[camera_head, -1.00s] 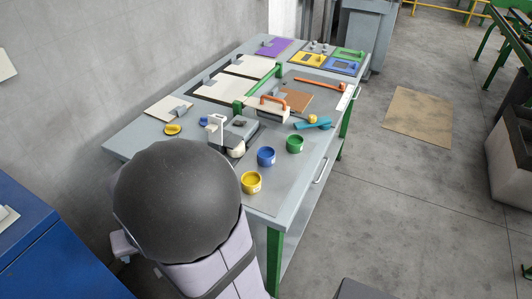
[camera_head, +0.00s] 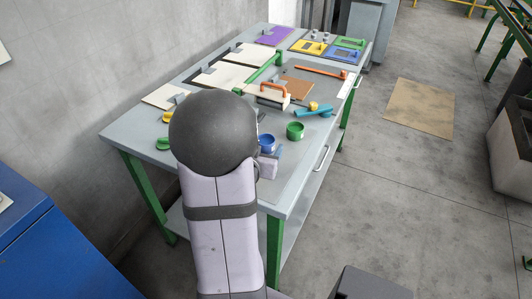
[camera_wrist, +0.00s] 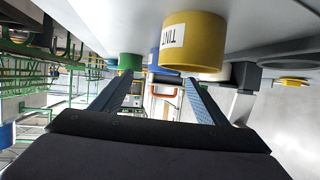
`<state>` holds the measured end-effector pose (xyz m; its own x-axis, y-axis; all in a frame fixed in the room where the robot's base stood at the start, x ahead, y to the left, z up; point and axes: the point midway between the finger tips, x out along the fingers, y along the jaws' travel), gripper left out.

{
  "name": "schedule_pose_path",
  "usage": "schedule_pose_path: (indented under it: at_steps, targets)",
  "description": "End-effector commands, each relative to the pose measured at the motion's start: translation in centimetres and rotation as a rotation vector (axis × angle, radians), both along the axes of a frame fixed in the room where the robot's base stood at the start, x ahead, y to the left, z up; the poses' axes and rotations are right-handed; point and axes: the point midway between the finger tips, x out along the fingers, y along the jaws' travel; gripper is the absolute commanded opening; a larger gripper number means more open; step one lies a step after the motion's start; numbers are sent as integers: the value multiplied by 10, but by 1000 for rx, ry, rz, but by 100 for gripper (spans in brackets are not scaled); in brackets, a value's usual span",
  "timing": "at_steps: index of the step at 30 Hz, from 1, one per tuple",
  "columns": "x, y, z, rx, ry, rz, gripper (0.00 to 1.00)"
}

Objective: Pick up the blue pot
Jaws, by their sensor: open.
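The blue pot (camera_head: 266,144) stands on the table's near part, partly covered by my arm in the head view. In the wrist view, which is inverted, a sliver of the blue pot (camera_wrist: 154,62) shows behind the yellow pot (camera_wrist: 200,42), which bears a "TINT" label. My gripper (camera_wrist: 156,92) is open, with two blue-grey fingers apart and nothing held between them. The yellow pot is close to the fingers and hides most of the blue pot. The fingers are hidden behind my arm in the head view.
A green pot (camera_head: 295,131) stands right of the blue pot and also shows in the wrist view (camera_wrist: 130,62). Behind them are a turquoise tool (camera_head: 313,112) and an orange-handled block (camera_head: 272,97). The table's (camera_head: 290,185) right front corner is bare.

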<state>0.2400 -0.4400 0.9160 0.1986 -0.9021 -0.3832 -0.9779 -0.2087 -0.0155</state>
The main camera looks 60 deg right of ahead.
Motion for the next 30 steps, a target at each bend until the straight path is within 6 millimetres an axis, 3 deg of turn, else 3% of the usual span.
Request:
schedule_pose_path:
  at_steps: [22,30]
  targets:
    - [7,-22,-11,-3,17,15,68]
    - [15,-42,-24,-3,16,13,68]
